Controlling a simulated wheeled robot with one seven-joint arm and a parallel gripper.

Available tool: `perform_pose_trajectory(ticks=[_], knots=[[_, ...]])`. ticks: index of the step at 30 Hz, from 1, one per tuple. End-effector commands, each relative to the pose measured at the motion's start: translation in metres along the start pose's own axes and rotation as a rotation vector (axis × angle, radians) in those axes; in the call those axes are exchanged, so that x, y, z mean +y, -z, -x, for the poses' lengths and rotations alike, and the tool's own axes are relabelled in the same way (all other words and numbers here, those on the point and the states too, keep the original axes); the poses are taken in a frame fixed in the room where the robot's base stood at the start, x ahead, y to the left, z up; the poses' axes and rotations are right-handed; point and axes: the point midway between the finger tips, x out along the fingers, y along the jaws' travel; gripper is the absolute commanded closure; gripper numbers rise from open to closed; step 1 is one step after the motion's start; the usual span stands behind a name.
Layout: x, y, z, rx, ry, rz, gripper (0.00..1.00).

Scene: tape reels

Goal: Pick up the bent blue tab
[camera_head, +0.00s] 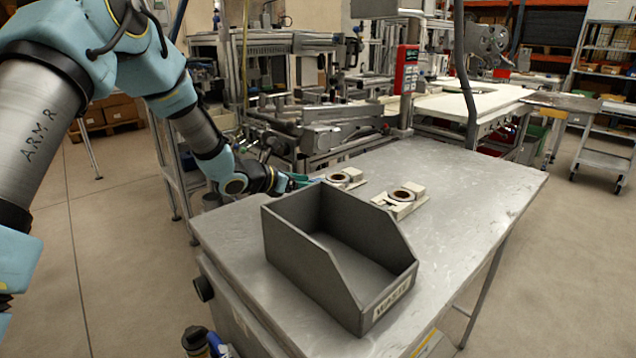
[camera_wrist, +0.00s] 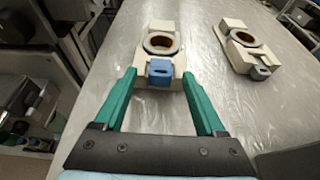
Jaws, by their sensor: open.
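The blue tab (camera_wrist: 160,72) shows in the wrist view at the near end of a cream holder (camera_wrist: 143,50) that carries a tape reel (camera_wrist: 161,43). My gripper (camera_wrist: 164,74) has two green fingers spread apart, one on each side of the tab, with gaps between them and it. Nothing is held. In the head view my gripper (camera_head: 300,180) is low over the table's left side, beside the left holder (camera_head: 345,178); the grey bin partly hides this area, and I cannot make out the tab there.
A grey open bin (camera_head: 385,298) labelled WASTE stands at the table's front, close to my gripper. A second cream holder (camera_head: 400,207) with a reel and a grey tab (camera_wrist: 262,73) lies to the right. The metal table (camera_head: 480,190) is clear on its right side.

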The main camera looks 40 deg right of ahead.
Motion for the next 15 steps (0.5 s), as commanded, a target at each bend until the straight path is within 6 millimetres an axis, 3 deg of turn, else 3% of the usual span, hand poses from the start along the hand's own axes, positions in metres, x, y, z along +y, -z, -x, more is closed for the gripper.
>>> perform_pose_trajectory(ticks=[2, 15], knots=[[0.0000, 0.0001, 0.0002, 0.000, 0.000, 0.000, 0.33], [0.0000, 0.0002, 0.0004, 0.000, 0.000, 0.000, 0.83]])
